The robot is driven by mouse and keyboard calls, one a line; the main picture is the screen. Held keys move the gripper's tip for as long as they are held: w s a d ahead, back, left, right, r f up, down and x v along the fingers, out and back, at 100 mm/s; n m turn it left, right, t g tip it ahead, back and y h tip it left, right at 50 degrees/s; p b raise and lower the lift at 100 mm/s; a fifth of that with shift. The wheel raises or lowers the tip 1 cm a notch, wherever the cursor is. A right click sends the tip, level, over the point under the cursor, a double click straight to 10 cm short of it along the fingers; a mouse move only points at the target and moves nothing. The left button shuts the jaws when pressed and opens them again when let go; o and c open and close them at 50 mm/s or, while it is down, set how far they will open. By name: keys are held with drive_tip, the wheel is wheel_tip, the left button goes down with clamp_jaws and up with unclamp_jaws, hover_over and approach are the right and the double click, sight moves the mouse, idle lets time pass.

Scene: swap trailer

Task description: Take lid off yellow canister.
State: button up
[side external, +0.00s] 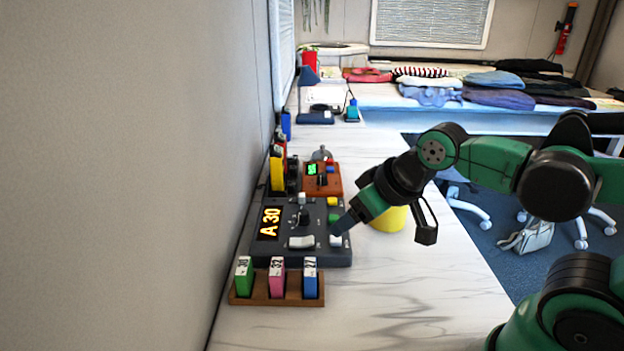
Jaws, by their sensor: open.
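The yellow canister (389,220) stands on the white marbled counter, just right of the control panel. My wrist covers its upper part, so its lid cannot be made out. My gripper (342,224) is open and points down and left, with its tip over the right edge of the dark control panel (318,253). It appears in front of and to the left of the canister, apart from it, and nothing shows between its jaws.
A wooden rack (276,300) holds green, pink and blue cards in front. An orange box (322,180) sits behind. The counter (400,300) is clear at front right. Folded clothes (497,97) lie at the back.

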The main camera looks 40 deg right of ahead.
drive_tip(key=w+d+r+m+g, duration=0.1)
drive_tip(key=w+d+g, duration=0.1)
drive_tip(key=d, duration=0.5)
drive_tip(key=w+d+r+m+g, duration=0.1)
drive_tip(key=w+d+g, duration=0.1)
drive_tip(key=d, duration=0.5)
drive_tip(key=w+d+r+m+g, duration=0.1)
drive_tip(key=w+d+m+g, duration=0.1)
drive_tip(key=d, duration=0.5)
drive_tip(key=shift+w+r+g, duration=0.1)
drive_tip(key=shift+w+g, duration=0.3)
drive_tip(key=shift+w, duration=0.1)
drive_tip(key=shift+d, duration=0.3)
drive_tip(key=shift+d+f, duration=0.1)
drive_tip(key=shift+f, duration=2.8)
clamp_jaws()
